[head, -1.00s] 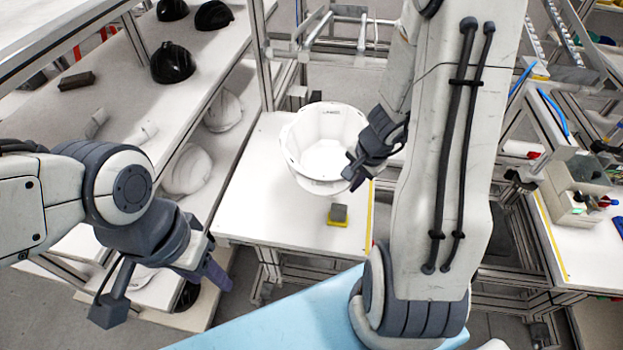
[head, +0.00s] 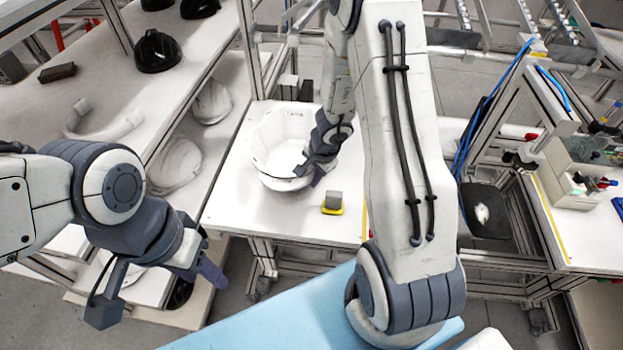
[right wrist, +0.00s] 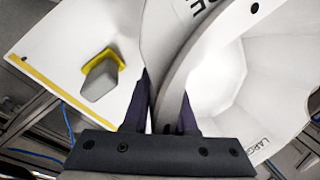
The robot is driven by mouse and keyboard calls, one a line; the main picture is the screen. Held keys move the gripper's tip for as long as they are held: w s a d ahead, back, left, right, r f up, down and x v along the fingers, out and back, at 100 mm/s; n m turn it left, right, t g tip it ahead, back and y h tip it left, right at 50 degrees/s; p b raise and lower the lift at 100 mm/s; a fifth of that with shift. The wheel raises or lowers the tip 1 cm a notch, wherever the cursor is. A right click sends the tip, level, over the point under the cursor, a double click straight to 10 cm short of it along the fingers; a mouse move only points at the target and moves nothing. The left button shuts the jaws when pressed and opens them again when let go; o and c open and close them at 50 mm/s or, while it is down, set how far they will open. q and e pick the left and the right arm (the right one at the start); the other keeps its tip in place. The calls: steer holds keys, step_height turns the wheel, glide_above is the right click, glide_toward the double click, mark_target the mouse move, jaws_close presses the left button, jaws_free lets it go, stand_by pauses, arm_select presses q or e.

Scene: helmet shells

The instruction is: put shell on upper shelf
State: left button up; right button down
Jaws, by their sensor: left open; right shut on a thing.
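The white helmet shell (head: 277,140) is open side up over the white table in the head view. My right gripper (head: 310,168) is shut on its near right rim. The right wrist view shows the shell wall (right wrist: 185,70) between the two fingers (right wrist: 163,108). I cannot tell whether the shell's underside touches the table. My left gripper (head: 203,268) is open and empty, in front of the shelf rack at the lower left. The upper shelf (head: 110,100) is at the left and holds several black shells (head: 157,52).
White shells (head: 175,165) lie on the lower shelf. A grey block in a yellow base (head: 333,203) sits on the table (head: 235,205), right of the shell. A dark bar (head: 57,72) and a pale curved piece (head: 105,128) lie on the upper shelf. A rack upright (head: 250,50) stands behind the table.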

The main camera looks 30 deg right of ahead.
steer(key=shift+f, duration=0.15)
steer(key=c, duration=0.7)
jaws_free()
